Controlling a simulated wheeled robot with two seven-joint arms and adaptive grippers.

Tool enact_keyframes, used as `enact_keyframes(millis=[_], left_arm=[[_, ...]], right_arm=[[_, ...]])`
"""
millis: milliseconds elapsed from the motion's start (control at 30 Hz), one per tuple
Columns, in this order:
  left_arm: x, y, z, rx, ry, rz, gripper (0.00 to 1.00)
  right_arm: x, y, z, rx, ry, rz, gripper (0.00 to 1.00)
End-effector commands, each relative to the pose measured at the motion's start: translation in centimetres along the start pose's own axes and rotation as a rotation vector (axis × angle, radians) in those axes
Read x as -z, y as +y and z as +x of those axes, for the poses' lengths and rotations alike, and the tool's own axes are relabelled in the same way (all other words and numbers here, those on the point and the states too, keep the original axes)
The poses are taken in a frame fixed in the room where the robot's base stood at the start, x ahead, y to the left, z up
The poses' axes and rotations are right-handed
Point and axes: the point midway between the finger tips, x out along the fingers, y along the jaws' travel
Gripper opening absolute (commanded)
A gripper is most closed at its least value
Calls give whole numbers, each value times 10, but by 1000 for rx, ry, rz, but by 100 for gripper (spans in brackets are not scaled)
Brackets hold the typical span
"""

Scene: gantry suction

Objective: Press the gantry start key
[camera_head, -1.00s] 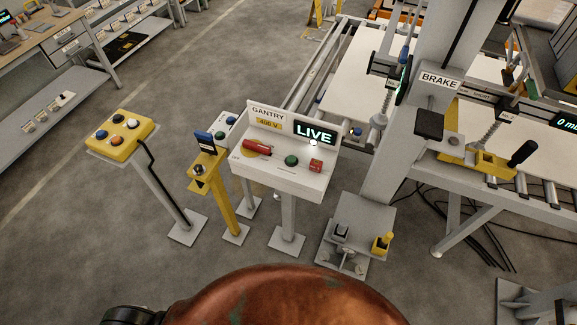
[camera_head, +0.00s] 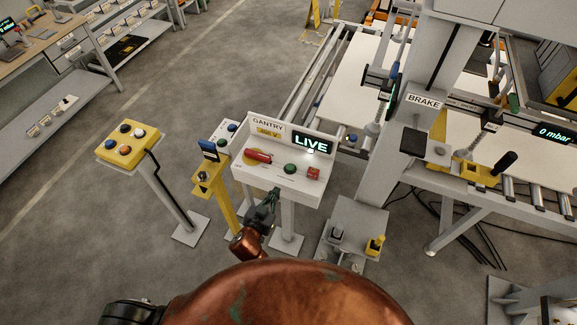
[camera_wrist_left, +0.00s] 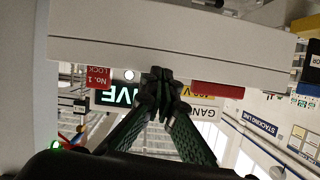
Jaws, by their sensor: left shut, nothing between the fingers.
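The gantry panel (camera_head: 300,195) is a white sloped box on a post, marked GANTRY, with a lit LIVE display (camera_head: 312,144). No start label is readable. My right gripper is not in view.
A yellow button box (camera_head: 126,157) on a post stands to the left. A yellow post (camera_head: 222,200) with a blue-topped device stands between it and the panel. A grey gantry column marked BRAKE (camera_head: 422,102) and roller conveyor stand right. Cables lie on the floor.

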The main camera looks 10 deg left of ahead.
Motion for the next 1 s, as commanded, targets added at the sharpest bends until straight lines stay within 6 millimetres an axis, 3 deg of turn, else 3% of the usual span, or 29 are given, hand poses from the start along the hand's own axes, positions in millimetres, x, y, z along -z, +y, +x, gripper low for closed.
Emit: enact_keyframes(millis=[33,100,233,700,867,1000], left_arm=[[29,2,-8,-1,39,-6,0],[55,5,-16,-3,79,-15,0],[82,8,-25,-4,121,-26,0],[89,8,-24,-5,131,-28,0],[92,8,-6,-4,131,-25,0],[96,9,22,-5,131,-26,0]], right_arm=[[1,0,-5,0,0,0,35],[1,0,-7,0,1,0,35],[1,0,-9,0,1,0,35],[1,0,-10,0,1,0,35],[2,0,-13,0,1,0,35],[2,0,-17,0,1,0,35]])
